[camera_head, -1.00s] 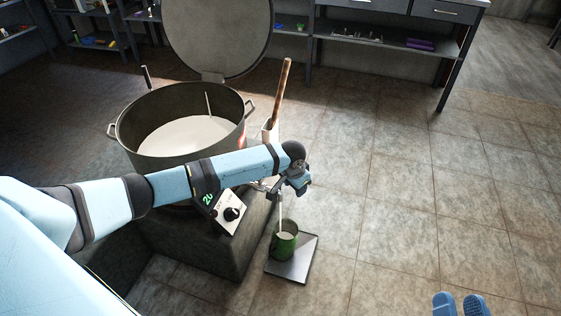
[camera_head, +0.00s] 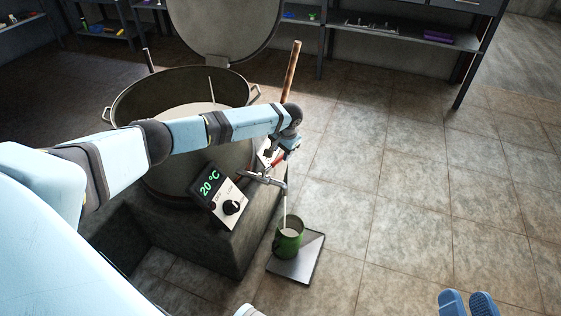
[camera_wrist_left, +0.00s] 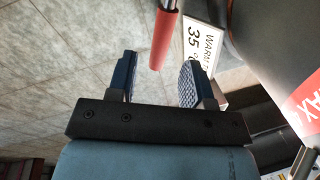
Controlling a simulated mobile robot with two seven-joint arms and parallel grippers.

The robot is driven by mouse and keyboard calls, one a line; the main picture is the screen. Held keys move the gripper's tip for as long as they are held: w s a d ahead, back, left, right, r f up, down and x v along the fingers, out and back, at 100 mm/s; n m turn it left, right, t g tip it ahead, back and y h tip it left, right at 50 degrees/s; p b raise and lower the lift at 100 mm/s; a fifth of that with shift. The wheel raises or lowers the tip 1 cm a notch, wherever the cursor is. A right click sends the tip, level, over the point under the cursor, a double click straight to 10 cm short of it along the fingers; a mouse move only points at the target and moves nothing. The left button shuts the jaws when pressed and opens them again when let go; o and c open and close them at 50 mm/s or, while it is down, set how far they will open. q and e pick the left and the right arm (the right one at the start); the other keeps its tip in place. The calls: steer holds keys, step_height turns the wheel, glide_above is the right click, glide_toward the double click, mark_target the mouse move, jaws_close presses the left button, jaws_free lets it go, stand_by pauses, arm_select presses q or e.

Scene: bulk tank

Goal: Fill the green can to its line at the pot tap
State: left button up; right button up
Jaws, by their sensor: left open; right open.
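The green can (camera_head: 287,246) stands upright on a flat grey plate (camera_head: 311,262) on the floor. The pot tap (camera_head: 268,180) is above it, and a white stream runs from its spout into the can. Pale liquid shows inside the can; I cannot make out the line. The tap's red handle (camera_head: 277,158) is beside my left gripper (camera_head: 284,151). In the left wrist view my left gripper (camera_wrist_left: 158,62) is open and empty, with the red handle (camera_wrist_left: 163,40) in front of the gap between its fingers, apparently untouched. My right gripper is not in view.
The big pot (camera_head: 125,105) of pale liquid stands on a dark plinth (camera_head: 215,250) with a 20 °C control panel (camera_head: 212,190). A wooden-handled tool (camera_head: 291,72) stands beside it. Blue clogs (camera_head: 467,303) lie at the front right. The floor at right is clear.

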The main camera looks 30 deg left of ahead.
mark_target(280, 157)
arm_select(q)
steer(key=shift+w+a+f+b, duration=0.1)
steer(key=shift+a+f+b, duration=0.15)
steer(key=shift+f, duration=0.6)
steer(key=shift+a+f+b, duration=0.1)
steer(key=shift+f+b, duration=0.2)
steer(key=shift+f, duration=0.5)
arm_select(e)
steer(key=shift+a+f+g, duration=0.1)
steer(key=shift+f+g, duration=0.4)
steer(key=shift+f, duration=0.65)
